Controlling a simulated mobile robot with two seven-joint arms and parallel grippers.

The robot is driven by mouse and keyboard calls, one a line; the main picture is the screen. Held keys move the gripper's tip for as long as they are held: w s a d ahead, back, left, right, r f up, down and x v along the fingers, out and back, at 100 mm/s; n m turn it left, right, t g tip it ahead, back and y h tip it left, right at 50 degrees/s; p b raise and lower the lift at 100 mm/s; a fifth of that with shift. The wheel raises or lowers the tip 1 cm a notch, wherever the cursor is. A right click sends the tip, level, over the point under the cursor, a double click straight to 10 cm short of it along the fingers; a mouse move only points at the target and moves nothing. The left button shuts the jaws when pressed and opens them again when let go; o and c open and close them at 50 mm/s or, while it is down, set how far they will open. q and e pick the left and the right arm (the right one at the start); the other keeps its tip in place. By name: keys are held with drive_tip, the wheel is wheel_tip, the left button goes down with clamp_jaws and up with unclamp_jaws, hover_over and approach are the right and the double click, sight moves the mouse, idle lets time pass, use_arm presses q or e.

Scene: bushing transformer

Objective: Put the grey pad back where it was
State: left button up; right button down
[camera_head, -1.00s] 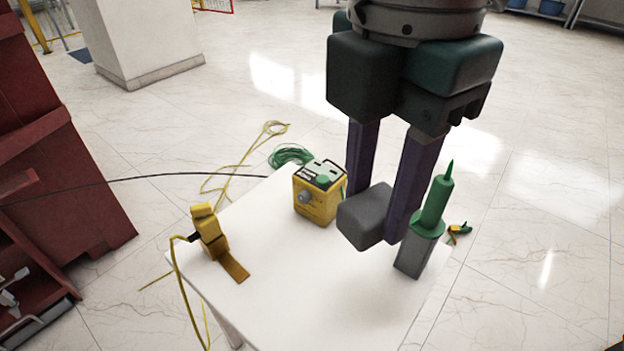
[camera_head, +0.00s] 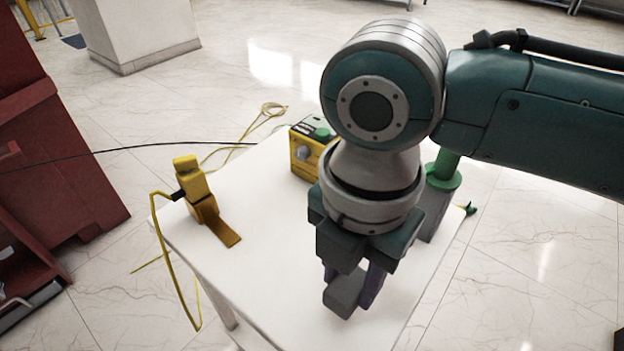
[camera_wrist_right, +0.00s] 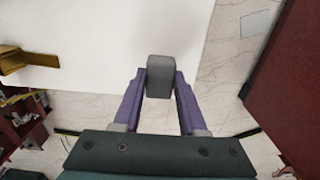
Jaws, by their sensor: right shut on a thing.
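The grey pad (camera_head: 343,294) is a small block between the purple fingers of my right gripper (camera_head: 350,282). My right gripper is shut on it, and the fingers point down over the front part of the white table (camera_head: 262,262). The right wrist view shows the pad (camera_wrist_right: 160,76) clasped between both fingertips (camera_wrist_right: 160,90), near the table's edge. I cannot tell whether the pad touches the table. My left gripper is not in view.
A yellow clamp (camera_head: 196,190) with a cable stands at the table's left. A yellow box (camera_head: 305,155) stands at the back, partly behind my right arm. A grey block (camera_head: 432,213) with a green piece (camera_head: 443,172) stands at the right. The table's front middle is clear.

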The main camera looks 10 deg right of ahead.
sight(347, 297)
wheel_tip(347, 297, down, 4)
drive_tip(key=shift+r+b, duration=0.1)
drive_tip(key=shift+b, duration=0.7)
drive_tip(key=shift+f, duration=0.3)
drive_tip(key=shift+f, duration=0.1)
drive_tip(key=shift+c, duration=2.3)
unclamp_jaws()
